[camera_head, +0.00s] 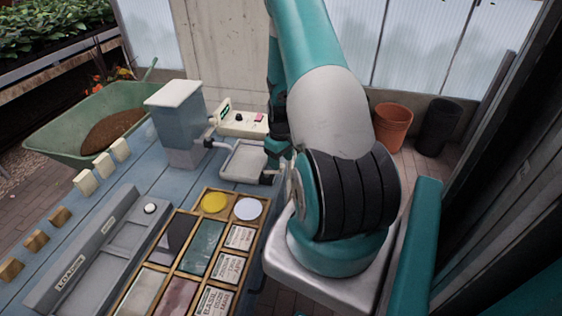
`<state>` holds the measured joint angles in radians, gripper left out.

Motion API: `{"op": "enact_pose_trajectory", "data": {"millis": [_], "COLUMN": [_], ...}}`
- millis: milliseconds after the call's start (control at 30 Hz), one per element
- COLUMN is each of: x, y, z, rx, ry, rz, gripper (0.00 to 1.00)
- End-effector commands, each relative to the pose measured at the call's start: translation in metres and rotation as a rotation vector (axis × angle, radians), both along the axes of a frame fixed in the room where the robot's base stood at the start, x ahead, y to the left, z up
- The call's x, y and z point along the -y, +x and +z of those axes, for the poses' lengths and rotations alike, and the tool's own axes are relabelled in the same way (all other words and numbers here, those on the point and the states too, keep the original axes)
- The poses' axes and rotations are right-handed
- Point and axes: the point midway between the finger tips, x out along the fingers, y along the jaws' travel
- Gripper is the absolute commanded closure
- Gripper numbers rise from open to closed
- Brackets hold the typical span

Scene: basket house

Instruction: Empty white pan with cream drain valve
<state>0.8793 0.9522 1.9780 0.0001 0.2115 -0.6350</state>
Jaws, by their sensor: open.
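The white pan (245,160) is a shallow square tray on the blue-grey bench, just right of the grey tank. A small fitting (267,178) with a dark and pale end sticks out at its front right corner; I take it for the drain valve. I cannot tell whether the pan holds anything clear. My gripper (277,147) is at the pan's right back side, dark, small and partly hidden by my arm. It is open and I see nothing in it. Whether it touches the pan or valve cannot be told.
A grey tank (178,125) with a white lid has a tap (211,140) facing the pan. A cream control box (242,122) stands behind the pan. A wooden divided tray (192,250) and a grey loading tray (105,250) lie in front. A green wheelbarrow (65,133) holds soil.

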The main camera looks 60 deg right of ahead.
Motion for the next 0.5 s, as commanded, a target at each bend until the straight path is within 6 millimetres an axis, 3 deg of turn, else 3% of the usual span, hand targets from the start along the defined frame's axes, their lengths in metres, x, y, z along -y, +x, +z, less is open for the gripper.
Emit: {"op": "enact_pose_trajectory", "data": {"millis": [200, 500], "x": [0.000, 0.000], "y": [0.000, 0.000], "z": [-0.019, -0.022], "rx": [0.000, 0.000], "ry": [0.000, 0.000], "rz": [0.000, 0.000], "gripper": [0.46, 0.46]}}
